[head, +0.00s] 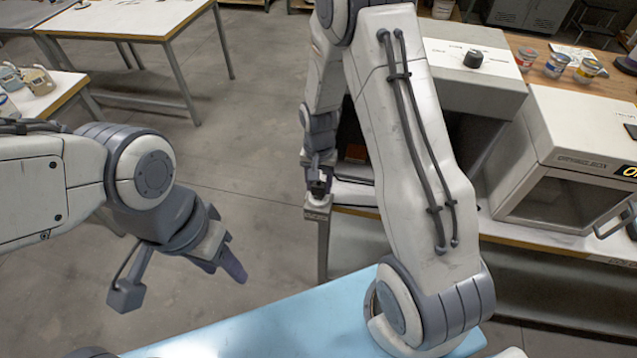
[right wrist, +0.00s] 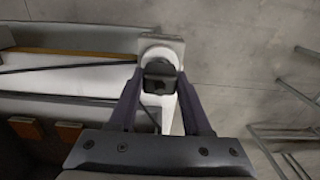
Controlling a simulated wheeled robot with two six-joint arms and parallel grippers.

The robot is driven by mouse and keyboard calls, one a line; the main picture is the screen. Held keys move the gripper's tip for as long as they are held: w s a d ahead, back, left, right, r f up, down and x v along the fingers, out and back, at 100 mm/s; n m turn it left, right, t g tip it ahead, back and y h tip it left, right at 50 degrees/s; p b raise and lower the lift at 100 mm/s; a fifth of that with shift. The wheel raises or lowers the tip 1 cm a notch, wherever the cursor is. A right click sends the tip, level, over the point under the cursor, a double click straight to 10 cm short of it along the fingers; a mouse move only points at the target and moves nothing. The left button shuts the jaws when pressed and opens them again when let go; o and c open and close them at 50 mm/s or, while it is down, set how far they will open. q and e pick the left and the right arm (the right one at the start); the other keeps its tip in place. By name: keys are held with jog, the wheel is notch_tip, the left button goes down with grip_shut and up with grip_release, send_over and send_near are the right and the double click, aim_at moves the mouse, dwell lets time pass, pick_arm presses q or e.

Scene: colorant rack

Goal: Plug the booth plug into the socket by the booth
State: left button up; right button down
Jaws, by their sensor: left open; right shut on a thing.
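The booth plug (right wrist: 160,78) is a small black block between the fingers of my right gripper (right wrist: 163,92) in the right wrist view. My right gripper is shut on it. A dark cord (right wrist: 75,66) runs left from beside the plug. A pale socket block (right wrist: 152,48) lies right at the plug, at the table's end; I cannot tell how far the plug is in it. In the head view my right gripper (head: 318,188) is over that table corner. The booth (head: 470,90) is pale with a black knob, partly hidden by my right arm. My left gripper (head: 232,258) is open and empty over the floor.
A white cabinet with a display (head: 570,150) stands right of the booth. Several small paint tubs (head: 556,64) stand behind it. Orange tiles (right wrist: 70,132) show at the lower left in the right wrist view. Bare floor (head: 240,110) lies left of the table.

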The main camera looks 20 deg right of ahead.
jog(key=shift+f+b, duration=0.55)
jog(key=shift+f, duration=0.25)
jog(key=shift+c, duration=1.3)
grip_release()
